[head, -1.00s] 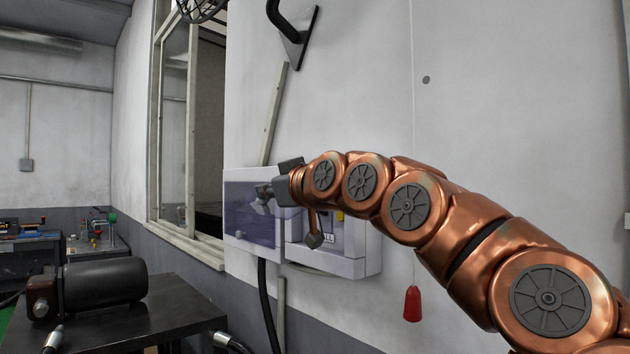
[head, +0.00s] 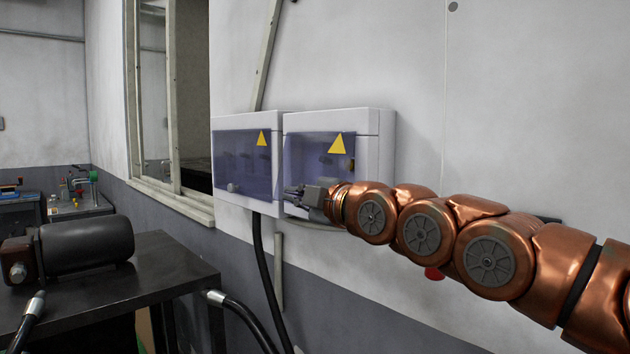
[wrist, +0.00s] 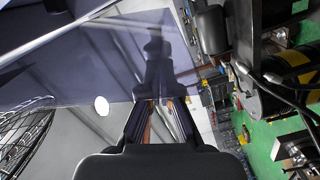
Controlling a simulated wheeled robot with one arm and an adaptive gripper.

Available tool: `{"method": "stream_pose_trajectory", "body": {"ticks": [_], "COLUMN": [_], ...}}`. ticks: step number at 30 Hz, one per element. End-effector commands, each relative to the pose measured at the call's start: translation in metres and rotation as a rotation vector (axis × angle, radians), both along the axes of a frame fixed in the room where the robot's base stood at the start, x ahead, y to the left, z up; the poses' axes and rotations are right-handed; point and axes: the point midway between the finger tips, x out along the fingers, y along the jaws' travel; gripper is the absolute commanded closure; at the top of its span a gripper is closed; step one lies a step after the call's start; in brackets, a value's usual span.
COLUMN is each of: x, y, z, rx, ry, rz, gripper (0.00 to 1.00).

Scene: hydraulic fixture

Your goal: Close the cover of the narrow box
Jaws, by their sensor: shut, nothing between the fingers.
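Two grey-white wall boxes hang side by side, each with a purple see-through cover and a yellow triangle. The left box (head: 248,203) is shut, with a round light knob at its lower left. The right box (head: 375,150) has its cover (head: 305,150) across its front, seemingly closed; I cannot tell if a small gap remains. Which box is the narrow one is unclear. My gripper (head: 290,192) is shut and empty before the lower part of the right box. In the wrist view, its fingertips (wrist: 160,100) point at a purple cover (wrist: 120,75) that mirrors them; contact is unclear.
A dark table (head: 165,275) with a black motor-like cylinder (head: 85,248) stands at the lower left. A black cable (head: 262,270) hangs below the left box. A window (head: 155,100) is left of the boxes. The wall above the boxes is largely clear.

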Motion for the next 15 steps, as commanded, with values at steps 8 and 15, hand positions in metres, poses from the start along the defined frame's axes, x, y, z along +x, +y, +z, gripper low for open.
{"method": "stream_pose_trajectory", "body": {"ticks": [8, 15], "x": [0.012, 0.019], "y": [-0.01, -0.019], "z": [-0.011, -0.014], "rx": [-0.109, -0.108], "ry": [-0.096, -0.095], "rz": [0.01, 0.008], "gripper": [1.0, 1.0]}}
